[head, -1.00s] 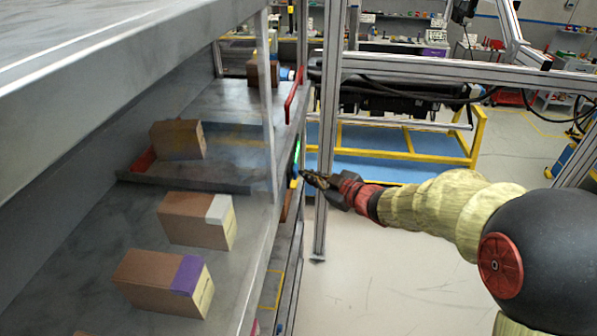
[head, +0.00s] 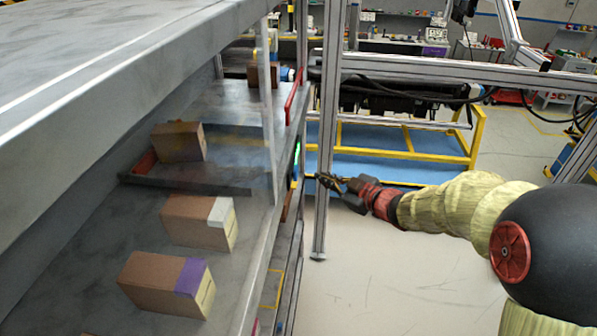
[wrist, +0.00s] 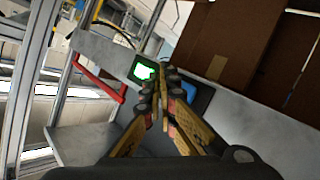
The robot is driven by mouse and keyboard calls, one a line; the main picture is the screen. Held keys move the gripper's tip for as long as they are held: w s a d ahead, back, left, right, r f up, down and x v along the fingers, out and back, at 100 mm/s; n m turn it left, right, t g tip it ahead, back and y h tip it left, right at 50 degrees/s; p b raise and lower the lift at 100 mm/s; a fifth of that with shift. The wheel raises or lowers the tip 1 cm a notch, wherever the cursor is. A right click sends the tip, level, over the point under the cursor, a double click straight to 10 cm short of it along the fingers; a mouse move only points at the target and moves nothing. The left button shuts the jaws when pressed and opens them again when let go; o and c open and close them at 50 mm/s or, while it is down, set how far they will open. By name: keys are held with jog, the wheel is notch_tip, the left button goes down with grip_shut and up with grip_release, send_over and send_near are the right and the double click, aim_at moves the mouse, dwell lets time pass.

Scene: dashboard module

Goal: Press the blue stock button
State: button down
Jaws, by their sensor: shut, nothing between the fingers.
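A small panel on the shelf edge has a lit green display (head: 297,150), which also shows in the wrist view (wrist: 144,71). The blue button (wrist: 189,92) sits beside the display and is partly hidden behind my fingers in the wrist view. In the head view a small bit of blue (head: 294,171) shows below the display. My gripper (head: 324,179) is shut and empty, to the right of the panel with a gap between them. Its shut fingers (wrist: 160,84) point toward the shelf edge in the wrist view. Whether the button is pressed in cannot be told.
The grey shelf holds brown boxes, one with a white patch (head: 202,221) and one with a purple patch (head: 167,283). A red handle (head: 293,97) stands at the shelf edge. A metal upright (head: 323,225) is close to my gripper.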

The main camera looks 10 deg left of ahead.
jog(key=shift+d, duration=0.85)
jog(key=shift+s, duration=0.1)
